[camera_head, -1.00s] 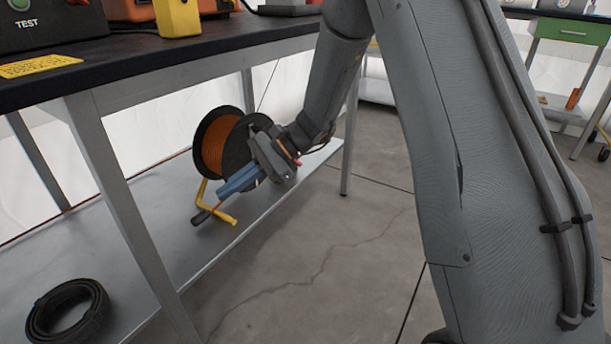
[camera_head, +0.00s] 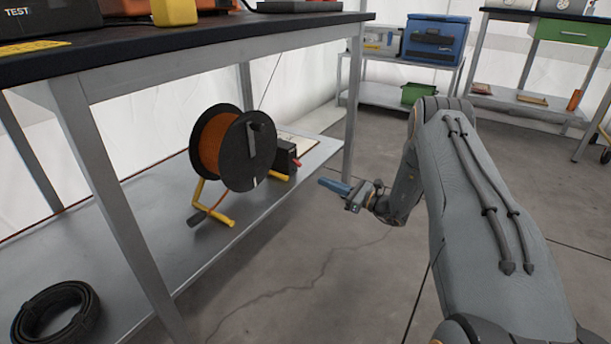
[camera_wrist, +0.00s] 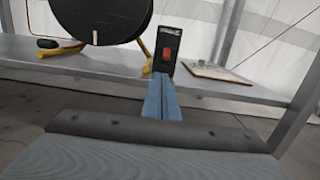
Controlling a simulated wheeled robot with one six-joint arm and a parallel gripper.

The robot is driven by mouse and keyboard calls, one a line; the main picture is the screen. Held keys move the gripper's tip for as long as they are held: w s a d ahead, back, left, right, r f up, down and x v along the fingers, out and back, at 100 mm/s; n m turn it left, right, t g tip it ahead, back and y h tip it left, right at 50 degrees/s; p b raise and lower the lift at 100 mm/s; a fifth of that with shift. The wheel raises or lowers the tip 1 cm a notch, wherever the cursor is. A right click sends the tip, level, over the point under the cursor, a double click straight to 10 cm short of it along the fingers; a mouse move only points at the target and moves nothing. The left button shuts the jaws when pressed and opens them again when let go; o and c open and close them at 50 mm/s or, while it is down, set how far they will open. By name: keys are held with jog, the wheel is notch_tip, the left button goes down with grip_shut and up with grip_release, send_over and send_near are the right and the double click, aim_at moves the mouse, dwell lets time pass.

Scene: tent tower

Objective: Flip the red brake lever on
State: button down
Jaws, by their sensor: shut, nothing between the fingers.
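A small red lever (camera_wrist: 166,54) sits on the front of an upright black box (camera_wrist: 174,39) on the lower shelf, beside the cable reel. In the head view the black box (camera_head: 284,157) stands just right of the reel, and a small bit of the red lever (camera_head: 297,162) shows at its right side. Which way the lever is set is too small to tell. My gripper (camera_head: 322,183) is off the shelf's front edge, right of the box and apart from it. Its blue fingers (camera_wrist: 161,78) are closed together, empty, and point toward the box in the wrist view.
The cable reel (camera_head: 258,165) with orange cable and yellow stand is left of the box. A clipboard (camera_wrist: 215,71) lies right of it. A table leg (camera_head: 352,110) rises at the shelf's right end. A black coil (camera_head: 55,318) lies at front left. Floor before the shelf is clear.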

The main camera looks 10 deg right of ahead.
aim_at(297, 163)
jog(key=shift+w+d+f, duration=0.1)
jog(key=shift+d+f, duration=0.2)
jog(key=shift+d, duration=0.3)
jog(key=b+x, duration=0.4)
jog(key=x, duration=0.6)
jog(key=shift+r, duration=0.1)
